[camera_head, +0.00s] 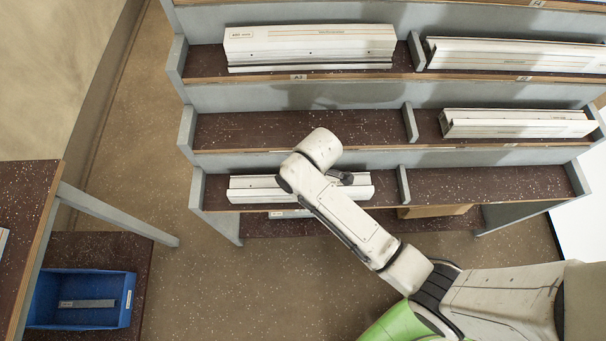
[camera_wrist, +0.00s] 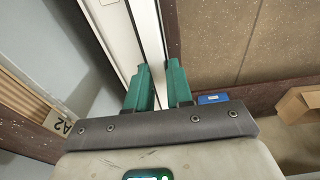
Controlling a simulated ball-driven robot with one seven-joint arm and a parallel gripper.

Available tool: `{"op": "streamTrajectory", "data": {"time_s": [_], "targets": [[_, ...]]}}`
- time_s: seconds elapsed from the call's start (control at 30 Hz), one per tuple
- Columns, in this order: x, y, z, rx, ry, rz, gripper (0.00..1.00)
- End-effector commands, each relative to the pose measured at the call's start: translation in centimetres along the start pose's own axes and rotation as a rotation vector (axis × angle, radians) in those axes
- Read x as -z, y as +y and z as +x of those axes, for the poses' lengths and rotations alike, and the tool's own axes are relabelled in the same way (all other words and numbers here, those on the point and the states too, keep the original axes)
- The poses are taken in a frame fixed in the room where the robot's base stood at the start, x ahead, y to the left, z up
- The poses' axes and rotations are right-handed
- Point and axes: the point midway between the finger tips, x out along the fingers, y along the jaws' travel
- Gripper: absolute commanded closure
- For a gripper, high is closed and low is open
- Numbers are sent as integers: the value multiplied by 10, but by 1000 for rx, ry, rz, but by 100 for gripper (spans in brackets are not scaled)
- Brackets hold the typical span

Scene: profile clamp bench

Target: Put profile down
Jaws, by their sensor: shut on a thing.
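A long white profile (camera_head: 255,187) is at the lowest left compartment of the shelf rack in the head view, lying lengthwise along it. My arm covers part of its right half. In the wrist view the white profile (camera_wrist: 114,28) runs away from my gripper (camera_wrist: 159,76). The two green fingers are shut on a thin edge of the profile. In the head view the gripper is mostly hidden behind my arm. I cannot tell whether the profile rests fully on the shelf or is slightly above it.
The compartment to the right (camera_head: 485,184) is empty, as is the one above left (camera_head: 290,130). White profiles (camera_head: 310,47) lie in upper compartments. Dividers (camera_head: 403,184) separate them. A cardboard box (camera_wrist: 300,104) is below the rack. A blue bin (camera_head: 80,283) stands at lower left.

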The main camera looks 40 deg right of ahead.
Motion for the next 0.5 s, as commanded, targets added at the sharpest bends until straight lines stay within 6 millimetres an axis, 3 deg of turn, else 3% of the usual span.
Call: {"op": "streamTrajectory", "data": {"time_s": [0.27,0.5], "targets": [[0,0,0,0,0,0,55],[0,0,0,0,0,0,54]]}}
